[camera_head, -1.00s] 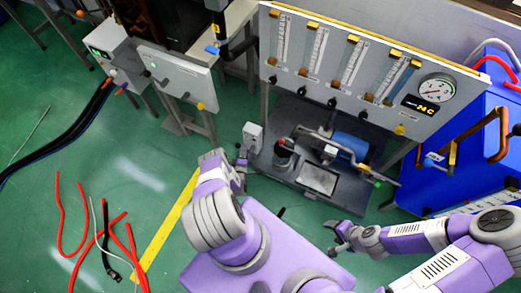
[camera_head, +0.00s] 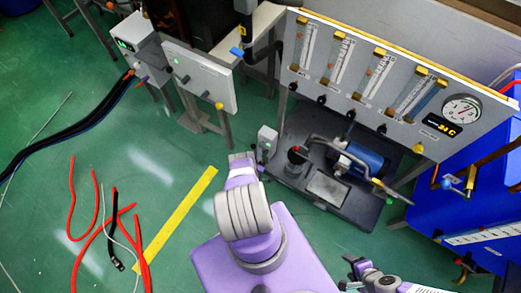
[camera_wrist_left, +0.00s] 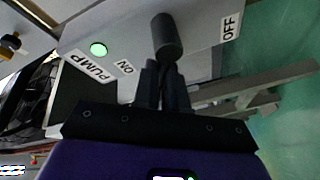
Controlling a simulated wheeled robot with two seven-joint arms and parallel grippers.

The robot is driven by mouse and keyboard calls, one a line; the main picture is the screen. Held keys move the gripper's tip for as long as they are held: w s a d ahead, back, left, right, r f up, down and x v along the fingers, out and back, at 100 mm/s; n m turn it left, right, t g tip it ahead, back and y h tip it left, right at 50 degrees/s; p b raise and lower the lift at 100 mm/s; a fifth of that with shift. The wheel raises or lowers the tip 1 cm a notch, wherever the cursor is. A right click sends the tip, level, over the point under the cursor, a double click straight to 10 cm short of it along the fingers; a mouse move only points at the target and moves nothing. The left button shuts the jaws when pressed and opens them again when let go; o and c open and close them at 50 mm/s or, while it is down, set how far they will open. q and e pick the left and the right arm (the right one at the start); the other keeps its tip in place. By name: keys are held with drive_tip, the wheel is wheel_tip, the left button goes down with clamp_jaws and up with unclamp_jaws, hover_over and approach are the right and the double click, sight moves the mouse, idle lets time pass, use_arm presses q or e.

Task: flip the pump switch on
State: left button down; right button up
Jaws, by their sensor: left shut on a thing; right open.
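The pump switch box (camera_head: 267,140) is a small grey box left of the pump bench in the head view. In the left wrist view its plate (camera_wrist_left: 200,30) carries the words PUMP, ON and OFF and a lit green lamp (camera_wrist_left: 98,49). The black switch lever (camera_wrist_left: 167,36) stands between ON and OFF, nearer to ON. My left gripper (camera_wrist_left: 164,82) is shut on the lever, its fingers at the near end; the exact contact is dark. In the head view the left gripper (camera_head: 258,163) is at the box, partly hidden by my arm. My right gripper (camera_head: 350,271) is open and empty at the bottom.
The flowmeter panel (camera_head: 395,85) stands above the pump bench (camera_head: 328,187). A second white panel (camera_head: 200,78) is at the left. Red and black hoses (camera_head: 100,220) and a yellow floor strip (camera_head: 178,222) lie on the green floor. A blue cabinet (camera_head: 480,215) stands right.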

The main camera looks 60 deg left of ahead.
use_arm(q)
drive_tip(key=shift+s+a+r, duration=0.25)
drive_tip(key=shift+a, duration=0.15)
drive_tip(key=c, duration=1.2)
unclamp_jaws()
drive_tip(key=shift+d, duration=0.15)
drive_tip(key=shift+w, duration=0.1)
drive_tip(key=shift+d+r+p, duration=0.1)
drive_tip(key=shift+r+p, duration=0.3)
drive_tip(key=shift+r, duration=0.05)
drive_tip(key=o, duration=0.7)
drive_tip(key=r+p, duration=0.2)
drive_tip(key=r, duration=0.2)
drive_tip(key=r+p, duration=0.3)
drive_tip(key=r, duration=0.2)
drive_tip(key=shift+w+a+r+p, duration=0.1)
drive_tip(key=shift+w+a+p, duration=0.1)
drive_tip(key=shift+p, duration=0.1)
drive_tip(key=shift+d+r, duration=0.1)
drive_tip(key=shift+r, duration=0.15)
drive_tip(key=c, duration=0.7)
drive_tip(key=shift+s+f, duration=0.15)
drive_tip(key=shift+f, duration=0.1)
